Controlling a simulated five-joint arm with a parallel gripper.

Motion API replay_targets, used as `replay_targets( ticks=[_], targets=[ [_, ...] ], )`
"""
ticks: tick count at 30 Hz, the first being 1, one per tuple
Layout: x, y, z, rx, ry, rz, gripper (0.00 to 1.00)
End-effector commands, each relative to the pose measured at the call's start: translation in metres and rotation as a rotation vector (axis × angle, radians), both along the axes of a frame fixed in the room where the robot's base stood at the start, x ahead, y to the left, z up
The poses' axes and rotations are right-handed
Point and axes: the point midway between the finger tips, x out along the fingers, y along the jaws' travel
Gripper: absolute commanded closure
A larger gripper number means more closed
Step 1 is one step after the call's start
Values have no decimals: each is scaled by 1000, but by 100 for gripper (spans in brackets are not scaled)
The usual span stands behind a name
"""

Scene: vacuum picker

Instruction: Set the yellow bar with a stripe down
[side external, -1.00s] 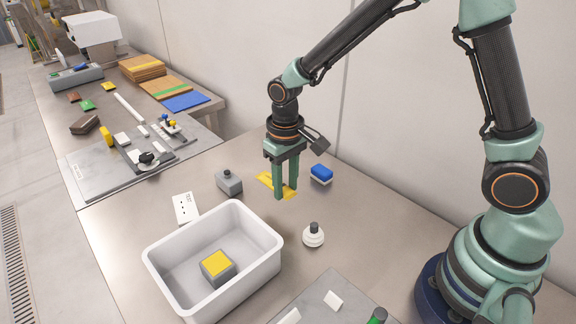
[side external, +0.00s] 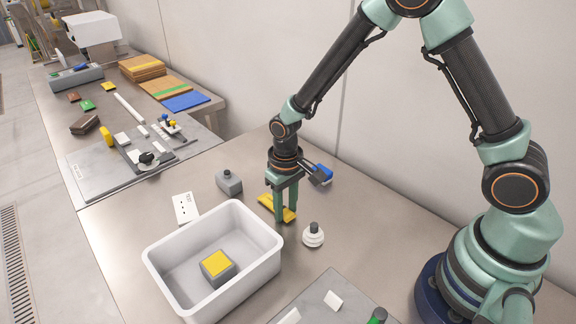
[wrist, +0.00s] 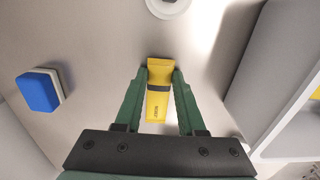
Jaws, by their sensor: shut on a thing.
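The yellow bar (side external: 268,201) is between the fingers of my gripper (side external: 285,218) in the side view. In the wrist view the bar (wrist: 158,104) has a dark stripe across it and small dark print near its lower end. The green fingers of my gripper (wrist: 160,78) press on its two sides. The bar lies flat and is low, at or close to the metal table (side external: 350,222). I cannot tell whether it touches the table. The fingers hide part of it in the side view.
A white bin (side external: 160,262) with a yellow-topped grey block (side external: 218,266) stands in front. A white round piece with a dark knob (side external: 313,238), a grey block (side external: 229,183) and a blue-and-white block (wrist: 38,92) are nearby.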

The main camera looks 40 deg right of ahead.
Motion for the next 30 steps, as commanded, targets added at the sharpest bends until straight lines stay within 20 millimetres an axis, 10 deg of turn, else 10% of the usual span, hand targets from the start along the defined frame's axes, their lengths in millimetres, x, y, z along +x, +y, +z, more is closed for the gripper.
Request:
replay_targets(
  ticks=[3,16,30],
  targets=[
    [0,0,0,0,-1,0,31],
    [1,0,8,0,-2,0,31],
    [1,0,94,1,-5,0,31]
  ],
)
